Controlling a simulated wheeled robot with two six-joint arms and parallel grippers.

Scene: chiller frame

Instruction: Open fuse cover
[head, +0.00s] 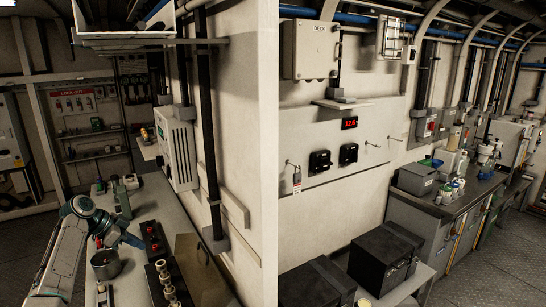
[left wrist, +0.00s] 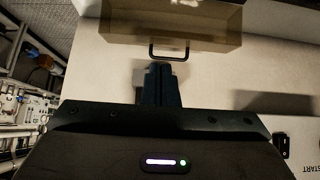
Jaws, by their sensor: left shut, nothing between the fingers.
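A translucent brownish cover (left wrist: 215,22) with a dark bar handle (left wrist: 168,57) shows at the top of the left wrist view. In the head view a brownish translucent panel (head: 200,262), which looks like the same cover, stands on the bench at bottom centre. My left gripper (left wrist: 162,68) is shut and empty, its fingertips just below the handle in the picture; I cannot tell if they touch it. In the head view my left gripper (head: 136,240) is small and dark, left of the black block with red parts. My right gripper is not in view.
A black block with red parts (head: 153,238), a block with several pale round parts (head: 163,283) and a metal pot (head: 105,264) crowd the left bench. A wall edge (head: 268,150) divides the view. Black boxes (head: 385,257) stand to the right.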

